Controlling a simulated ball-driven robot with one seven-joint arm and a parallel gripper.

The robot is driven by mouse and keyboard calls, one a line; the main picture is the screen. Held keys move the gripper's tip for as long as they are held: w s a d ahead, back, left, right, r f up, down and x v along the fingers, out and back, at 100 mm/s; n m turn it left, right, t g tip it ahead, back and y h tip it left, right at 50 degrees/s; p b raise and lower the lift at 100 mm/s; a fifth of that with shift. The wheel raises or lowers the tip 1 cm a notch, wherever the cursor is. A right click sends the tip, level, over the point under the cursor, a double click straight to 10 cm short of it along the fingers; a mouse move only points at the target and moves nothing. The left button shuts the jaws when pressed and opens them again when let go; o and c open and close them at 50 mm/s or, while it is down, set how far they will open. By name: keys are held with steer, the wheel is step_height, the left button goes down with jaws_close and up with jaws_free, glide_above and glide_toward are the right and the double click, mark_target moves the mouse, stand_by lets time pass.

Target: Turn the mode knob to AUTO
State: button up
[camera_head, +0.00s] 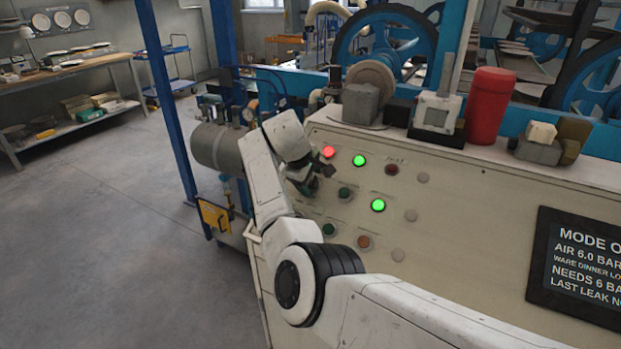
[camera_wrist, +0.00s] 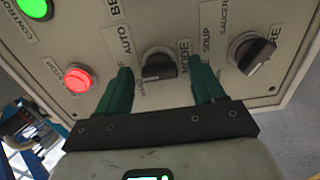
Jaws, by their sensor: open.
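The mode knob (camera_wrist: 158,66) is a dark bar-shaped knob on the cream panel (camera_wrist: 215,20), in the middle of the wrist view. The AUTO label (camera_wrist: 125,40) is to its upper left and the MODE label (camera_wrist: 183,57) to its right. Another label at its lower left is partly hidden. My gripper (camera_wrist: 162,71) is open, with one green finger on each side of the knob. I see gaps between the fingers and the knob; depth is hard to judge. In the head view my gripper (camera_head: 308,184) is at the panel's left part and hides the knob.
The WARE knob (camera_wrist: 252,52) is close to the right finger. A lit red lamp (camera_wrist: 78,79) is left of the left finger, and a lit green one (camera_wrist: 35,8) is farther up. Several buttons and lamps (camera_head: 378,205) cover the panel. Open floor (camera_head: 100,240) lies left.

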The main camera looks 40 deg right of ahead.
steer(key=shift+f, duration=0.1)
steer(key=shift+c, duration=0.4)
steer(key=c, duration=1)
steer(key=m, duration=0.4)
steer(key=shift+m+b, duration=0.5)
steer(key=shift+m, duration=2)
